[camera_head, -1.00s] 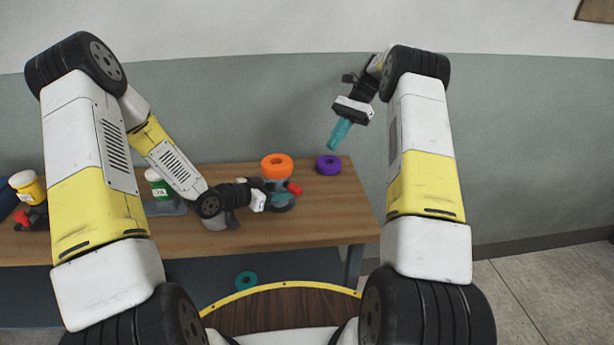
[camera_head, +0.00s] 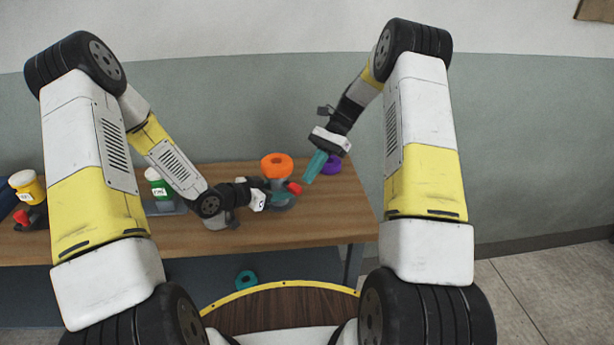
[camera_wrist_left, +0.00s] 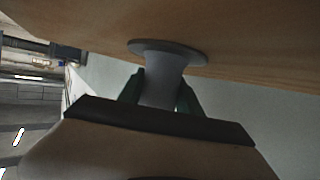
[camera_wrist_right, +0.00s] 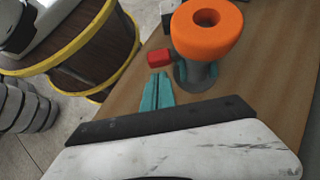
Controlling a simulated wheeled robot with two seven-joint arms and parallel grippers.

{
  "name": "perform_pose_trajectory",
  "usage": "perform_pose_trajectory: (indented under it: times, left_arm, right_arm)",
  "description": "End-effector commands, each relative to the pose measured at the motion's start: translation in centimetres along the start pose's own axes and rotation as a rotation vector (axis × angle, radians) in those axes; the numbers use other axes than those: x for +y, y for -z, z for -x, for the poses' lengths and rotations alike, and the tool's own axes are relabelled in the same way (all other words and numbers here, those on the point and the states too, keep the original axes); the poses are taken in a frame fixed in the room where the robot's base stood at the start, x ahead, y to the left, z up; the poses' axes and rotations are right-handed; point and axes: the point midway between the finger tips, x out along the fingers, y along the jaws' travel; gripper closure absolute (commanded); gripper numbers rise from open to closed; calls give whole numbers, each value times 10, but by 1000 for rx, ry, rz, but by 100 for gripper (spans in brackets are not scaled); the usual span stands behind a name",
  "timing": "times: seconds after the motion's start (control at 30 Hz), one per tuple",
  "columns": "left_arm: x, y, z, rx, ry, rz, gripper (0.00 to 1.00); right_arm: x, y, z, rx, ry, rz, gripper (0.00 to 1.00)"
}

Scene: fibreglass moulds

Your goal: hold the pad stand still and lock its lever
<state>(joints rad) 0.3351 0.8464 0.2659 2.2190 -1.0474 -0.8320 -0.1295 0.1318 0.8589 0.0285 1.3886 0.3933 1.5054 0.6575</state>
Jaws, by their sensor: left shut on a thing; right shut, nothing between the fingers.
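The pad stand has a grey post (camera_wrist_left: 163,80) on a round grey foot, with an orange ring-shaped pad (camera_head: 277,165) on top. Its red lever (camera_head: 294,188) sticks out to the right in the head view; it also shows in the right wrist view (camera_wrist_right: 160,57). My left gripper (camera_wrist_left: 160,95) is shut on the grey post, one teal finger on each side. My right gripper (camera_head: 308,180) is shut and empty, tips pointing down just right of the red lever. In the right wrist view its teal fingers (camera_wrist_right: 157,92) lie near the lever, apparently apart from it.
A purple ring (camera_head: 332,167) lies on the wooden table (camera_head: 330,225), partly behind my right gripper. A teal ring (camera_head: 246,280) lies below the table's front edge.

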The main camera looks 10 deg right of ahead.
Motion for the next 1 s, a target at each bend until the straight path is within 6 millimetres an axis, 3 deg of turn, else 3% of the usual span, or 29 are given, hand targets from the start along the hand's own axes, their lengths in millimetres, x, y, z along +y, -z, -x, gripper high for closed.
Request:
perform_pose_trajectory:
  times: [0.2, 1.0]
  left_arm:
    - [0, 1, 0, 2, 0, -1, 100]
    - [0, 1, 0, 2, 0, -1, 100]
  right_arm:
    - [0, -10, -12, 1, -1, -1, 100]
    - [4, -15, -17, 0, 59, -54, 100]
